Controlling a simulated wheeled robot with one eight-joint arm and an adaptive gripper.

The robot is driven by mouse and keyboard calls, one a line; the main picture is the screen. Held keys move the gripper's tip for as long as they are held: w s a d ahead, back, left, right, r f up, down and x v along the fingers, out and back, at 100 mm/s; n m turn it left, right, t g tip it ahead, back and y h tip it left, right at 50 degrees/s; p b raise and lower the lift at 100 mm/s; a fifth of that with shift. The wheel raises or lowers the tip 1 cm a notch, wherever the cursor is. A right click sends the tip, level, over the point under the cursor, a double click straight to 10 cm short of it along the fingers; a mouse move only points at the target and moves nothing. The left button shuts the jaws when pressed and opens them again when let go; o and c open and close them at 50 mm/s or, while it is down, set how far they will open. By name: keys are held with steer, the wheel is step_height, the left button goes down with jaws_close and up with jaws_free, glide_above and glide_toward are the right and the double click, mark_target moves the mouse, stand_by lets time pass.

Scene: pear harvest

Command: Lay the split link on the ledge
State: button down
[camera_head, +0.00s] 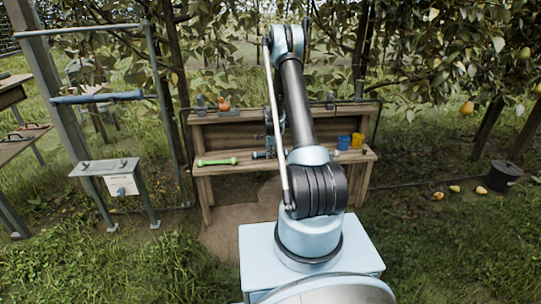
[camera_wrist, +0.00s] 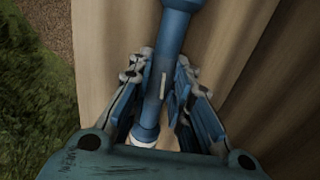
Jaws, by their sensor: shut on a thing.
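My gripper (camera_wrist: 158,78) is shut on a blue rod-like piece in the wrist view, which I take to be the split link (camera_wrist: 172,32). The piece has a thicker far end, a pale slit-like mark along its shaft and a whitish near end partly hidden by the gripper. Pale wooden boards (camera_wrist: 235,50) lie below it; whether it touches them I cannot tell. In the head view my gripper (camera_head: 270,146) is over the wooden bench (camera_head: 230,170), partly behind my arm. The bench has a raised back ledge (camera_head: 238,116). Which board is the ledge meant is unclear.
A green bar with thick ends (camera_head: 217,161) lies on the bench's left. A blue cup (camera_head: 343,142) and a yellow cup (camera_head: 357,140) stand at its right. An orange-topped item (camera_head: 225,104) sits on the back ledge. A metal frame with a blue bar (camera_head: 97,97) stands left.

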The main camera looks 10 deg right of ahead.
steer(key=shift+f, duration=0.1)
steer(key=c, duration=1.5)
jaws_free()
steer(key=shift+o, duration=0.2)
steer(key=s+r+n, duration=0.2)
steer(key=s+r, duration=0.5)
steer(key=r, duration=0.6)
steer(key=s+r+n, duration=0.2)
steer(key=s+r, duration=0.4)
steer(key=r, duration=0.7)
steer(key=s+r+n, duration=0.2)
steer(key=s+r, duration=0.2)
steer(key=s, duration=0.4)
steer(key=s+r+n, duration=0.3)
steer(key=s+r, duration=0.1)
steer(key=s, duration=0.4)
steer(key=s+f+n, duration=0.2)
steer(key=s+n, duration=0.2)
steer(key=s, duration=1)
steer(key=s+f+n, duration=0.3)
steer(key=s+n, duration=0.2)
steer(key=s, duration=0.9)
steer(key=shift+s, duration=0.15)
